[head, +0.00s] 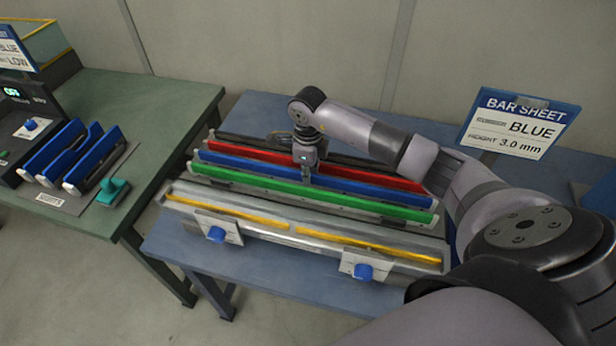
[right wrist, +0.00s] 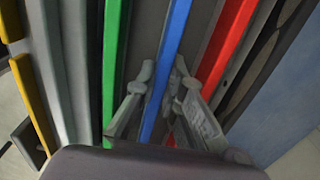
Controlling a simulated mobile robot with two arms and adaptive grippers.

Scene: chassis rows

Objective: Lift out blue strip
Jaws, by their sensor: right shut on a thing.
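The blue strip (head: 360,187) is a long bar in the chassis rack on the blue table, between the red strip (head: 265,156) behind it and the green strip (head: 300,190) in front. My right gripper (head: 307,176) reaches down over the middle of the rows. In the right wrist view the blue strip (right wrist: 172,60) runs between the two fingers of my right gripper (right wrist: 160,95), which are shut on it. The green strip (right wrist: 110,60) and red strip (right wrist: 228,45) lie on either side. I cannot tell whether the blue strip is raised. My left gripper is not in view.
A sign (head: 520,125) reading BAR SHEET, BLUE, height 3.0 mm stands at the right. A front rail with yellow strips (head: 370,248) and blue knobs (head: 363,272) borders the rack. On the green table (head: 180,100) at left stand several blue-and-white holders (head: 92,158).

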